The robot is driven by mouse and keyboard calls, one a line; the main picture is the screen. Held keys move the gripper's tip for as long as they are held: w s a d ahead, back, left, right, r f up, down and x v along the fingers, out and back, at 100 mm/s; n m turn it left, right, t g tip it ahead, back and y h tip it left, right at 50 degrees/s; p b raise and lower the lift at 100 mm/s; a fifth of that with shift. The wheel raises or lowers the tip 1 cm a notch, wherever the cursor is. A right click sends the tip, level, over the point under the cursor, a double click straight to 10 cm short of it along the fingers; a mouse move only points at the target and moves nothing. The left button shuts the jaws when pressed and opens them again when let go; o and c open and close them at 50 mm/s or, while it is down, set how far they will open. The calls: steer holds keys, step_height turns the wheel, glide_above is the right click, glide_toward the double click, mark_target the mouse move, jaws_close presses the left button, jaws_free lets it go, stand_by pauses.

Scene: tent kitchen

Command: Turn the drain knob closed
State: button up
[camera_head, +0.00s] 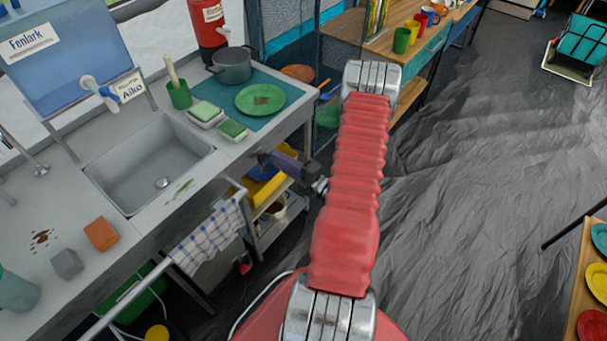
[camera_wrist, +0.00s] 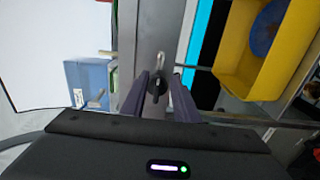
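The drain knob (camera_wrist: 156,82) shows in the wrist view as a small dark piece with a pale metal lever, against the grey front of the counter. My gripper (camera_wrist: 157,81) has its two dark purple fingers spread, one on each side of the knob in the picture. I cannot tell whether either finger touches it. In the head view my gripper (camera_head: 264,158) is at the counter's front edge, right of the sink (camera_head: 150,165). The knob is not visible there.
A yellow bin (camera_wrist: 238,70) is close beside the gripper, on a shelf under the counter (camera_head: 115,215). A checked towel (camera_head: 207,243) hangs on the front rail. Sponges, a green plate (camera_head: 260,98) and a pot (camera_head: 231,65) stand above.

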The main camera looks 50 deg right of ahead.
steer(key=s, duration=1.2)
steer(key=shift+s+d, duration=0.15)
steer(key=shift+s, duration=0.1)
stand_by(0.4)
